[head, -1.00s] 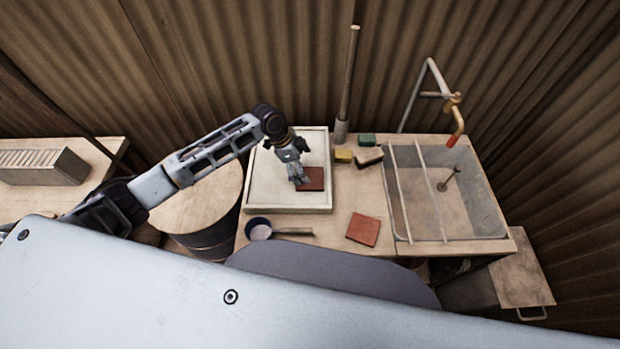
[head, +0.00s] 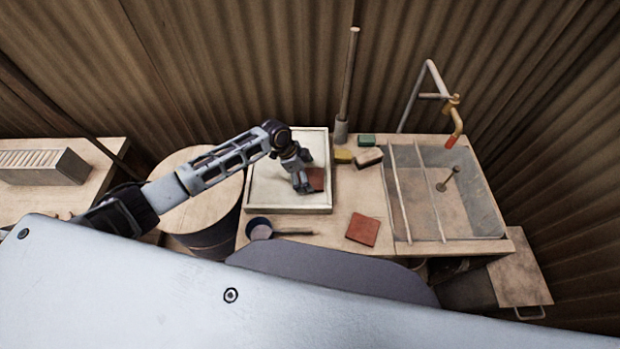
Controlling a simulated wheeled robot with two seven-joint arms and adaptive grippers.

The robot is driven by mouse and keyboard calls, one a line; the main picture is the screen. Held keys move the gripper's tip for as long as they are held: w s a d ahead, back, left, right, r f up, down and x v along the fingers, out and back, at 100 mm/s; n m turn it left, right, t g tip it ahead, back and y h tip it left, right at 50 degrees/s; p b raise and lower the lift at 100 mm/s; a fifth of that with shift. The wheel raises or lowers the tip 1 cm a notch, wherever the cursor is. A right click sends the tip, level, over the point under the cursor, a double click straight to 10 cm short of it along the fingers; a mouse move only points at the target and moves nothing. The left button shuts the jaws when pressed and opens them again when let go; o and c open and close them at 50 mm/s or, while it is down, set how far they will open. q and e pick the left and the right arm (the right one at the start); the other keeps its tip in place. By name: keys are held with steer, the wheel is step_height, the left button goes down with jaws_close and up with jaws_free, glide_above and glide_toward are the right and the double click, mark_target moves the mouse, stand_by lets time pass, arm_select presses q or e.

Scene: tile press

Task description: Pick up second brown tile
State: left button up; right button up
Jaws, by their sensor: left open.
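One reddish-brown tile (head: 317,178) lies in the white tray (head: 262,204), partly hidden by my left gripper. Another reddish-brown tile (head: 362,229) lies flat on the wooden table, right of the tray and left of the sink. My left gripper (head: 304,188) is open, pointing down over the tray at the left edge of the tile there. Whether its fingers touch that tile I cannot tell. My right gripper is not in view.
A dark-rimmed pan (head: 259,229) sits at the table's front left. Yellow (head: 343,156), green (head: 367,140) and tan (head: 369,157) blocks lie behind the tiles. The sink (head: 445,190) with a tap is at right. A barrel (head: 200,205) stands left.

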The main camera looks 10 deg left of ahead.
arm_select(q)
steer(key=shift+d+f, duration=0.15)
steer(key=shift+f, duration=0.2)
steer(key=c, duration=1)
steer(key=shift+r, duration=0.1)
steer(key=shift+c, duration=0.2)
step_height(320, 180, up, 10)
steer(key=shift+b, duration=0.4)
steer(key=shift+w, duration=0.1)
